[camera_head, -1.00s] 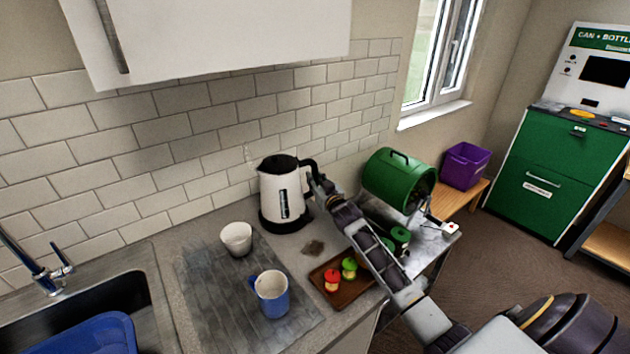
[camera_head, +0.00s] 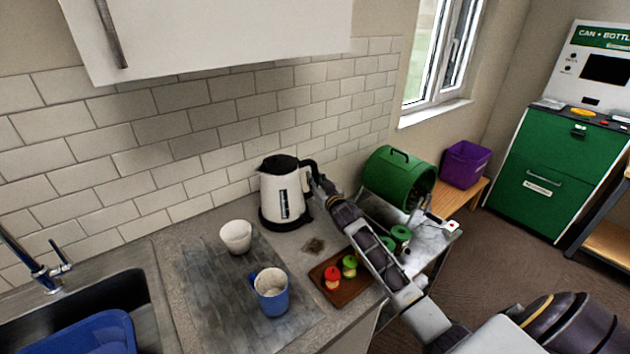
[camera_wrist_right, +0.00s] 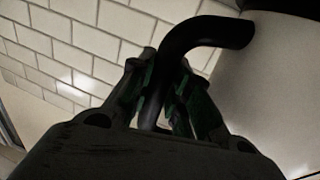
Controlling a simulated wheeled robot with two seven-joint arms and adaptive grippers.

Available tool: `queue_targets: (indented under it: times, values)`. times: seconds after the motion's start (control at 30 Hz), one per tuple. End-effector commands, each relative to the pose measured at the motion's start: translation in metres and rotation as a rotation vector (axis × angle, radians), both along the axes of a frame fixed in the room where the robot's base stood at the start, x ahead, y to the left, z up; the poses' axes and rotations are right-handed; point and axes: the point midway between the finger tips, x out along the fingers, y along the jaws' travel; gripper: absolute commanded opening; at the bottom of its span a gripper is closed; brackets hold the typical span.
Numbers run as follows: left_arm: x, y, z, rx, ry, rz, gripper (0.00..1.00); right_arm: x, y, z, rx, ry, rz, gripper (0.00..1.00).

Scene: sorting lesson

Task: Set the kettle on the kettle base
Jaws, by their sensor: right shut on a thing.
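The white kettle (camera_head: 281,195) with a black lid and black handle stands upright at the back of the counter. It sits over the black kettle base (camera_head: 270,225); I cannot tell whether it is fully seated. My right gripper (camera_head: 318,184) is shut on the kettle's handle at the kettle's right side. In the right wrist view the two fingers (camera_wrist_right: 160,95) close around the black handle (camera_wrist_right: 200,35), with the white kettle body (camera_wrist_right: 270,85) at the right. My left gripper is not in view.
A white cup (camera_head: 236,237) and a blue mug (camera_head: 271,293) stand on a grey mat. A brown tray (camera_head: 340,297) holds red and green pieces. A green drum (camera_head: 388,177) stands right of my forearm. The sink (camera_head: 150,300) is at the left.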

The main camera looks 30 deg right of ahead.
Motion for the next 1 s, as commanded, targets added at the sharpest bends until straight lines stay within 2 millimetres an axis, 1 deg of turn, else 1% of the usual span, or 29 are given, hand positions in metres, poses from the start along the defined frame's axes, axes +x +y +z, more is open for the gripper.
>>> queue_targets:
  times: [0.03, 0.27, 0.3, 0.37, 0.57, 0.6, 0.77, 1.0]
  values:
    - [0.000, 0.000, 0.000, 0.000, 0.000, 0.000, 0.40, 0.001, 0.000, 0.005, 0.004, -0.011, 0.002, 0.00]
    - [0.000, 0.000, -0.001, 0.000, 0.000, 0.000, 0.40, 0.001, 0.000, 0.002, 0.004, -0.010, 0.002, 0.00]
    - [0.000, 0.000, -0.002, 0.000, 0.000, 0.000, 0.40, 0.001, 0.000, 0.002, 0.004, -0.010, 0.002, 0.20]
    - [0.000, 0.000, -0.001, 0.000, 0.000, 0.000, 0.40, 0.001, 0.000, 0.002, 0.003, -0.009, 0.001, 0.28]
    - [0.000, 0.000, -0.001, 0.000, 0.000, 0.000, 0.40, 0.000, 0.000, 0.000, 0.002, -0.005, 0.000, 0.28]
    - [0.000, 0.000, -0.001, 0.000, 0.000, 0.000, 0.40, -0.001, 0.000, -0.007, -0.003, 0.007, 0.000, 0.28]
    - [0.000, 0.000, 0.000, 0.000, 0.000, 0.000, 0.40, -0.002, 0.000, -0.005, -0.002, 0.005, 0.000, 0.28]
    - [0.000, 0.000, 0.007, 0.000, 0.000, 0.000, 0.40, -0.012, 0.001, -0.003, 0.000, 0.002, 0.000, 0.28]
